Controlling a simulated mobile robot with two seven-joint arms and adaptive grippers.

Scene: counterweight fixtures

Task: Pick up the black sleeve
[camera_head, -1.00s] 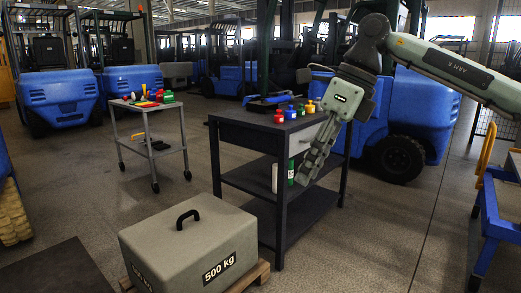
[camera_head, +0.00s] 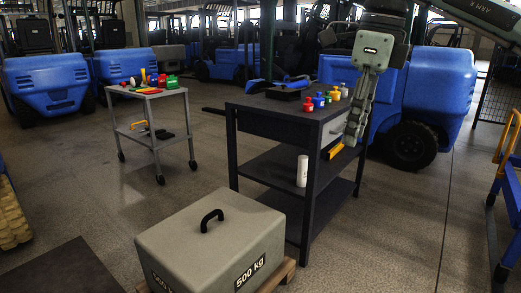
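I cannot pick out a black sleeve with certainty. A dark, flat item with blue parts (camera_head: 287,90) lies on top of the dark workbench (camera_head: 262,108), but its exact shape is unclear. My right gripper (camera_head: 350,140) hangs fingers-down at the bench's right front corner, in front of the drawer side. Its fingers show nearly edge-on, so I cannot tell whether they are open or shut. I see nothing clearly held in it. My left gripper is not in view.
Small red (camera_head: 308,105), blue and yellow containers stand along the bench's right edge. A white cylinder (camera_head: 302,171) stands on its middle shelf. A grey 500 kg block (camera_head: 215,240) sits in front. A grey trolley (camera_head: 150,94) with coloured items is at left.

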